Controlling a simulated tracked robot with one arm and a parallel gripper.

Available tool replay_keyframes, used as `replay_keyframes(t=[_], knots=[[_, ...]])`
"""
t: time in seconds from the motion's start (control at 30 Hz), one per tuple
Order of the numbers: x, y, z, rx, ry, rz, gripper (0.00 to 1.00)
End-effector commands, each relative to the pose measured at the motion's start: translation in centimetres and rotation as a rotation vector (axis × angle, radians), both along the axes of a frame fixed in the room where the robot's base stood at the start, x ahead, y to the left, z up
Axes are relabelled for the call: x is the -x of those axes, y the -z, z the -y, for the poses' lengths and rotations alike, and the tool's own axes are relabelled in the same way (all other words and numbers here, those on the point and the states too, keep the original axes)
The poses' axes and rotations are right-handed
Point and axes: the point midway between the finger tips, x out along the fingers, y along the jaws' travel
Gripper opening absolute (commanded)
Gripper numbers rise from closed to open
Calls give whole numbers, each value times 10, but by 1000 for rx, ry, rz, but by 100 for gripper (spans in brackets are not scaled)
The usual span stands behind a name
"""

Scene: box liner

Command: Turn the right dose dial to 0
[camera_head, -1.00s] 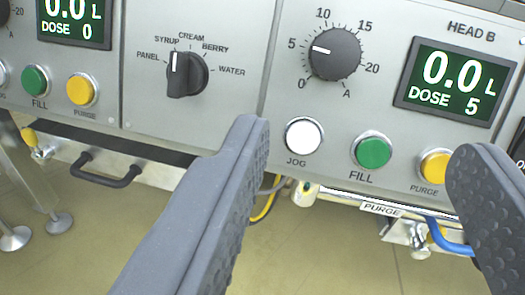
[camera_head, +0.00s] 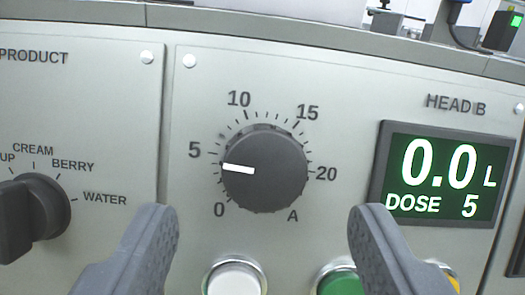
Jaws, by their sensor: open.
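The right dose dial (camera_head: 265,170) is a dark round knob on the grey HEAD B panel. Its white pointer (camera_head: 238,169) points left, close to the 5 mark and above the 0 mark at the lower left. The HEAD B display (camera_head: 446,175) reads 0.0 L and DOSE 5. My gripper (camera_head: 262,225) is open and empty. Its two grey fingers reach up from the bottom of the view, one on each side of the dial and lower in the picture, and neither appears to touch it.
A white button (camera_head: 233,278) and a green button (camera_head: 342,282) sit below the dial, partly cut off or covered by a finger. The product selector knob (camera_head: 32,215) is at the left edge. Equipment stands behind the panel's top edge.

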Motion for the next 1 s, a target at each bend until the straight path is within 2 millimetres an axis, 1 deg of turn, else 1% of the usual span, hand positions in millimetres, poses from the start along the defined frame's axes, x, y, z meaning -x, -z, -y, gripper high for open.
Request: replay_keyframes(t=[0.1, 0.3, 0.47, 0.73, 0.77, 0.8, 0.9, 1.0], knots=[[-14, -1, -2, -3, 0, 7, 57], [-28, -1, -4, 0, 0, 3, 57], [-33, -2, -4, 0, 0, 6, 57], [-33, -2, -5, 0, 1, 4, 57], [-33, -2, -5, 0, 1, 4, 48], [-33, -2, -5, 0, 0, 4, 37], [-33, -2, -5, 0, 1, 4, 12], [-33, -2, -4, 1, 1, 3, 12]])
